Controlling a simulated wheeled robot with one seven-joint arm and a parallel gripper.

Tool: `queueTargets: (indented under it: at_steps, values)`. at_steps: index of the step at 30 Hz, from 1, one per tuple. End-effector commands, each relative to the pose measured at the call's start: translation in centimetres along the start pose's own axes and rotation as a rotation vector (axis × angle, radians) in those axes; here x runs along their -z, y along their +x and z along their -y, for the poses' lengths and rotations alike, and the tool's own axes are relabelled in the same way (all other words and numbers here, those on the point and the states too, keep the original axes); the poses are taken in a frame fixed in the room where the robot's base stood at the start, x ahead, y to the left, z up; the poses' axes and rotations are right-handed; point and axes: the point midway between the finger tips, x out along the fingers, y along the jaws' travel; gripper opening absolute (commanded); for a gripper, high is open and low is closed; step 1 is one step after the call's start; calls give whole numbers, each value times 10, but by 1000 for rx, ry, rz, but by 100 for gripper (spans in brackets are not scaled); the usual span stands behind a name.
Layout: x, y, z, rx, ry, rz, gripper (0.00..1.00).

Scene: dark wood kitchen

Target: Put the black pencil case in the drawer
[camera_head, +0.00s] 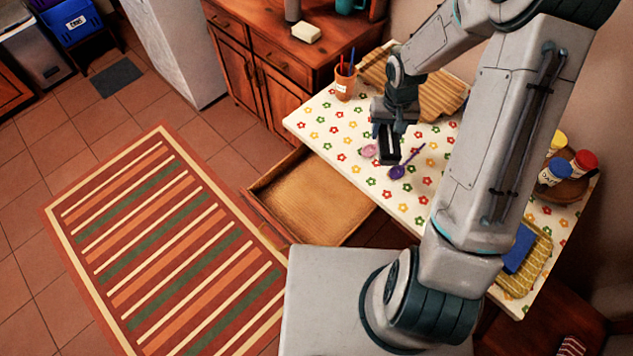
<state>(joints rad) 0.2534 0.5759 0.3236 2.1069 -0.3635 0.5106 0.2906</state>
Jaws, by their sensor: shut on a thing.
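My gripper (388,130) points down over the flower-patterned table, between the pencil cup and the purple spoon. It is shut on a small dark thing that I take to be the black pencil case (388,151). The case is hard to tell apart from the dark fingers, and its height above the cloth is unclear. The drawer (312,198) under the table is pulled out and looks empty. It lies below and to the left of my gripper.
An orange cup with pencils (344,82), a pink item (369,151) and a purple spoon (400,171) are on the tablecloth (320,115). Colourful jars (553,171) stand at right. The striped rug (165,240) is clear.

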Motion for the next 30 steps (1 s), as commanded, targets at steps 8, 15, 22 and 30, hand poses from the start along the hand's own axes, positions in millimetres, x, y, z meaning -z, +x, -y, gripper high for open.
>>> queueTargets:
  at_steps: [8,15,22,30]
  values:
    - [-36,75,57,-1,-323,1,25]
    - [-73,128,95,-1,-610,0,25]
    - [-97,153,112,0,-776,0,25]
    - [-104,166,131,2,-824,1,25]
